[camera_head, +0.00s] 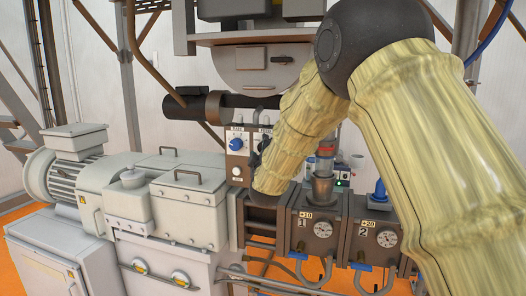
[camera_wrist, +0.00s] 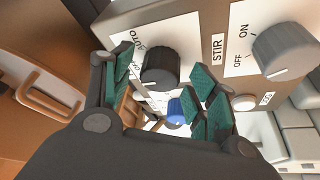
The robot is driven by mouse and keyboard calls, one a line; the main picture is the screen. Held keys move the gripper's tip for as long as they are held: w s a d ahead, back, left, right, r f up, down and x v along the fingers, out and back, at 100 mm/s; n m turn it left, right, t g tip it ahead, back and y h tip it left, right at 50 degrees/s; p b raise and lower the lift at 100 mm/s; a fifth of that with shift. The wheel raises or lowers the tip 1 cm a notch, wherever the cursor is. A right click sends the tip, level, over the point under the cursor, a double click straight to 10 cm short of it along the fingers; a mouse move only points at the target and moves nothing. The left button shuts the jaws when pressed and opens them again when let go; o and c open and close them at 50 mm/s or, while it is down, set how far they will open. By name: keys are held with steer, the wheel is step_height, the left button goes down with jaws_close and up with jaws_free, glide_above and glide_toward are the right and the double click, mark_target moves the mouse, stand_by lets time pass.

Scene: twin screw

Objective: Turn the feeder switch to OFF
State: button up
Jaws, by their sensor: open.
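In the wrist view, a black knob (camera_wrist: 161,66) sits on a control panel beside a white label on which AUTO can be read. A grey knob (camera_wrist: 284,52) on the same panel has a plate marked STIR, ON and OFF. No feeder lettering is readable, so I cannot tell which knob is the feeder switch. My gripper (camera_wrist: 163,92) is open, with its teal finger pads on either side of the black knob in the picture. I cannot tell whether they touch it. In the head view, my forearm hides most of my gripper and part of the panel.
A blue knob (camera_head: 237,144) is on the panel in the head view. A white button (camera_wrist: 243,102) sits near the grey knob. Gauge blocks (camera_head: 317,228) with a metal cup (camera_head: 322,188) stand below right. A large grey machine (camera_head: 187,200) is at left.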

steer(key=v, duration=0.7)
steer(key=shift+s, duration=0.25)
steer(key=shift+f, duration=0.1)
steer(key=s+d+f+m+g+b, duration=0.15)
steer(key=d+f, duration=0.25)
steer(key=f, duration=0.9)
steer(key=s+d+f+m+g, duration=0.1)
steer(key=s+d+f+g, duration=0.2)
steer(key=f, duration=0.9)
steer(key=s+d+f+m+g, duration=0.1)
steer(key=s+d+f+g, duration=0.15)
steer(key=s+f, duration=0.55)
steer(key=s+d+f+m+g, duration=0.2)
steer(key=s+d+f, duration=0.1)
steer(key=f, duration=0.9)
steer(key=s+d+f+m+g+b, duration=0.1)
steer(key=s+d+f+g, duration=0.2)
steer(key=s+f, duration=0.55)
steer(key=s+d+f+m+g+b, duration=0.1)
steer(key=s+d+f+m+g, duration=0.15)
steer(key=s+f, duration=0.6)
steer(key=s+d+f+m+g, duration=0.1)
steer(key=s+d+f+g, duration=0.1)
steer(key=s, duration=1.1)
steer(key=s+d+f+m+g, duration=0.2)
steer(key=s+f+g, duration=0.2)
steer(key=s, duration=1)
steer(key=shift+f+b, duration=0.2)
steer(key=shift+b, duration=0.25)
